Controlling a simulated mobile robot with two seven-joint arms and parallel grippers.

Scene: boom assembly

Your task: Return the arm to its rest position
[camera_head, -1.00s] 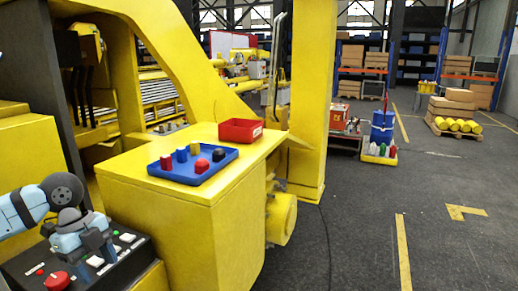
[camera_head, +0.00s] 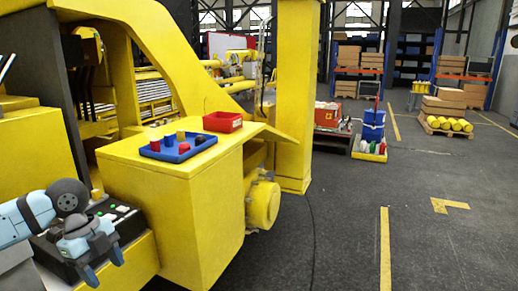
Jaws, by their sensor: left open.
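My left arm comes in from the left edge in the head view, light blue and grey with a dark round joint. My left gripper (camera_head: 104,274) points downward, its fingers apart and nothing seen between them. It is in front of the black control panel (camera_head: 128,222), which has white and green buttons. The arm covers part of the panel, and its red knob is not visible. My right arm and gripper are not in view.
A yellow cabinet (camera_head: 215,222) carries a blue tray (camera_head: 207,139) with small red, blue and yellow pieces, and a red bin (camera_head: 222,121). A yellow post (camera_head: 297,100) stands behind. The grey floor to the right is open, with pallets of boxes (camera_head: 448,106) further back.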

